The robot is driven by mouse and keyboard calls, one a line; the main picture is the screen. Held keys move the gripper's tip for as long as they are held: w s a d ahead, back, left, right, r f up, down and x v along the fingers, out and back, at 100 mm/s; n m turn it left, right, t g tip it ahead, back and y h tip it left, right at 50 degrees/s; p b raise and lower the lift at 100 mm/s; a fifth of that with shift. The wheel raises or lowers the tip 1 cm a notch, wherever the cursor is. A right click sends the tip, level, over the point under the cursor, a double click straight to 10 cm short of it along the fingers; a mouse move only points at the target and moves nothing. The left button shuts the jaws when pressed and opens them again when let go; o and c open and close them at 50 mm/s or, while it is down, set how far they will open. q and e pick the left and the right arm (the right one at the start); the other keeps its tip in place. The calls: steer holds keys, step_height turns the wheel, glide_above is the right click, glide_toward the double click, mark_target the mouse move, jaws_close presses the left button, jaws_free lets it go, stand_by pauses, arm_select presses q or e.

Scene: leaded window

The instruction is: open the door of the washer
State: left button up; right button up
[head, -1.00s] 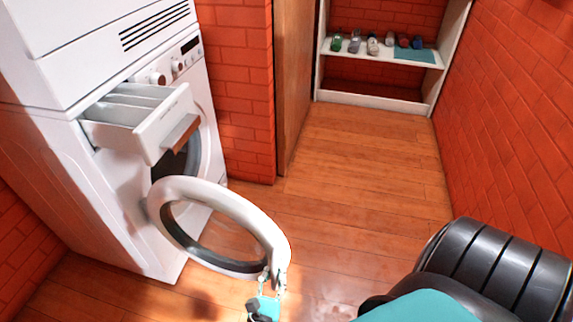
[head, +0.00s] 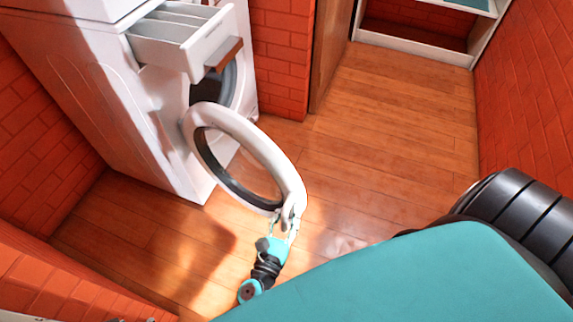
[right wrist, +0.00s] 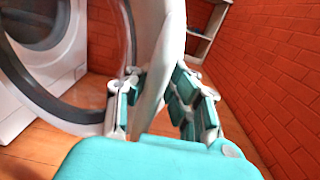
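The white washer (head: 160,95) stands at the upper left in the head view. Its round door (head: 245,135), a white ring with a dark glass middle, stands swung out wide from the front, and part of the dark drum opening (head: 207,88) shows behind it. My right gripper (head: 285,225) is at the door's free edge. In the right wrist view, its fingers (right wrist: 157,85) lie on both sides of the white door rim (right wrist: 152,105) and appear closed on it. My left gripper is not in view.
The washer's detergent drawer (head: 185,45) is pulled out above the door. A white shelf (head: 410,40) stands at the back right. Red brick walls (head: 525,100) bound both sides. The wooden floor (head: 390,130) between is clear.

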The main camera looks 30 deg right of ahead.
mark_target(289, 207)
steer(key=o, duration=0.4)
steer(key=shift+s+d, duration=0.1)
steer(key=shift+s, duration=0.1)
steer(key=shift+o, duration=0.8)
steer(key=shift+w, duration=0.1)
step_height(289, 207, up, 10)
steer(key=shift+f, duration=0.1)
